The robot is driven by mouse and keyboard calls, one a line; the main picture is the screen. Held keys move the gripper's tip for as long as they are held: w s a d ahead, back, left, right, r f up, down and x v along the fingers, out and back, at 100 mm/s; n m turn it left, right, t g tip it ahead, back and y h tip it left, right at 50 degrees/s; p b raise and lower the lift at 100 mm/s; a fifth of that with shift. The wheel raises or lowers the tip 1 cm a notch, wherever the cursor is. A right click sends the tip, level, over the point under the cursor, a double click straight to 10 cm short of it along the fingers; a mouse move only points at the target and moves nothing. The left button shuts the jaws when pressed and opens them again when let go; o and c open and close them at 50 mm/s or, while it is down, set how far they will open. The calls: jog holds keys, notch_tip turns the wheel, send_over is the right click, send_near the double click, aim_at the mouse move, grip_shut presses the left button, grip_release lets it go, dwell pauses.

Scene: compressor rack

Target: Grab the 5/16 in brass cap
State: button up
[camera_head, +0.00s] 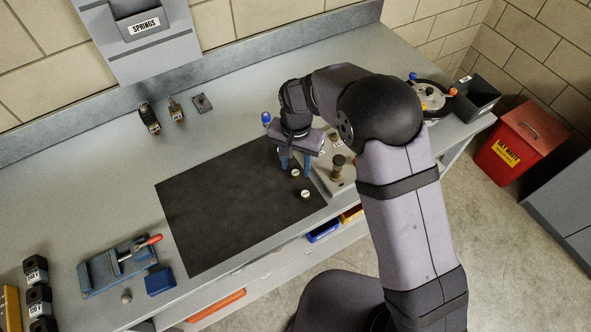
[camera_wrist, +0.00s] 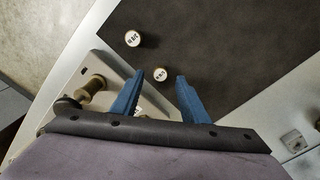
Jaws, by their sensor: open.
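Two small round brass caps with white labelled tops sit on the black mat (camera_head: 225,215). The smaller cap (camera_wrist: 160,74) appears between my fingertips in the wrist view; it also shows in the head view (camera_head: 295,173). The larger cap (camera_wrist: 132,39) lies beyond the left finger in the wrist view, and nearer the mat's front edge in the head view (camera_head: 305,194). The labels are too small to read surely, so I cannot tell which cap is 5/16 in. My gripper (camera_wrist: 160,77) is open and empty, pointing down over the mat. Its height above the smaller cap is unclear.
A pale block with brass fittings (camera_head: 338,172) stands close beside my gripper on the right. A blue-topped part (camera_head: 266,118) is behind it. A blue vise (camera_head: 118,264) sits at the left. The mat's left part is clear.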

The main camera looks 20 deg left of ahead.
jog(key=shift+f, duration=1.05)
jog(key=shift+c, duration=0.6)
grip_shut()
jog(key=shift+r, duration=0.1)
